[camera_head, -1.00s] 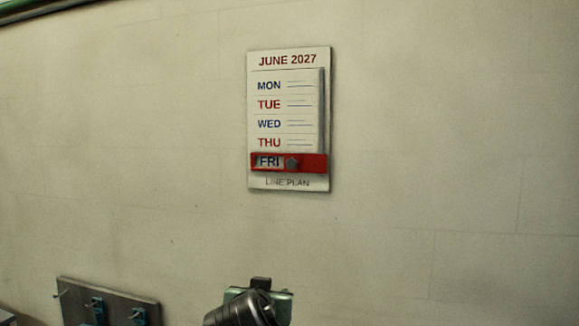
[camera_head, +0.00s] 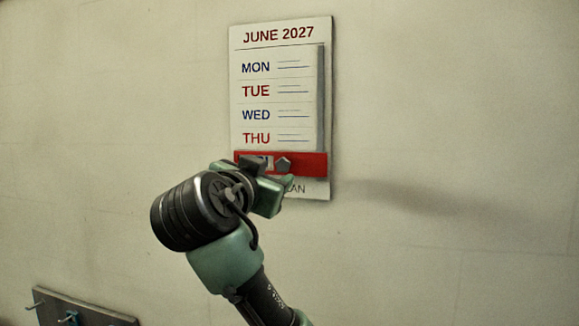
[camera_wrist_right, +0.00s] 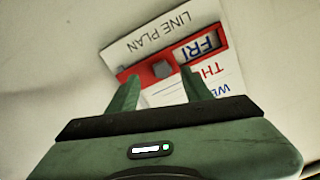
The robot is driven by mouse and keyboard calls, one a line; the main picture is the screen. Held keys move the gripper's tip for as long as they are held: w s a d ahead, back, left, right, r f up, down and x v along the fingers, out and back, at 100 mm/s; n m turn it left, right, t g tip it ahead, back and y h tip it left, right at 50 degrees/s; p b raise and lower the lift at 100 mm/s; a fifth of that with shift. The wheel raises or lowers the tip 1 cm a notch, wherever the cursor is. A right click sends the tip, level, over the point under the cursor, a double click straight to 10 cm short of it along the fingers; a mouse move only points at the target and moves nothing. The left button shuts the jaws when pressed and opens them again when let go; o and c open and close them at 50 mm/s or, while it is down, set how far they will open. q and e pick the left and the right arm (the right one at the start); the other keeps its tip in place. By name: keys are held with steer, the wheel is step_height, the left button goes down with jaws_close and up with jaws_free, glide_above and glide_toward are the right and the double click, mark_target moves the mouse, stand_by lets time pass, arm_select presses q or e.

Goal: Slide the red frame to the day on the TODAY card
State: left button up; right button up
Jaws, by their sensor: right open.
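The line plan board (camera_head: 300,128) hangs on the wall, headed JUNE 2027, with rows MON to THU showing. The red frame (camera_head: 312,165) lies across the lowest row, below THU. In the right wrist view, the red frame (camera_wrist_right: 142,75) surrounds the word FRI. Its grey knob (camera_head: 283,163) also shows in the wrist view (camera_wrist_right: 162,69), between the lines of the two fingers. My right gripper (camera_head: 268,175) is open in front of the frame's left part and hides most of FRI. Whether it touches the knob I cannot tell. No TODAY card is in view, nor my left gripper.
A grey vertical slot (camera_head: 321,100) runs along the board's right side, above the red frame. A dark rack with hooks (camera_head: 75,312) is on the wall at lower left. The wall around the board is bare.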

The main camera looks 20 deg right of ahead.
mark_target(282, 165)
steer(key=w+d+p, duration=0.1)
steer(key=w+d+r+p, duration=0.1)
steer(key=w+p, duration=0.1)
steer(key=shift+w+d+r, duration=0.1)
steer(key=shift+d+r, duration=0.05)
steer(key=shift+p+x, duration=0.7)
steer(key=shift+x, duration=0.5)
steer(key=shift+w+d+f, duration=0.2)
steer(key=shift+w+f, duration=0.1)
steer(key=shift+f, duration=0.05)
steer(key=shift+a, duration=0.1)
steer(key=shift+s, duration=0.1)
steer(key=c, duration=0.9)
jaws_close()
arm_select(q)
steer(key=r, duration=0.1)
steer(key=s+r, duration=0.1)
steer(key=r, duration=0.2)
steer(key=shift+s+a+r, duration=0.2)
steer(key=shift+s+a, duration=0.05)
steer(key=shift+a, duration=0.05)
steer(key=shift+a, duration=0.15)
arm_select(e)
steer(key=shift+r, duration=0.1)
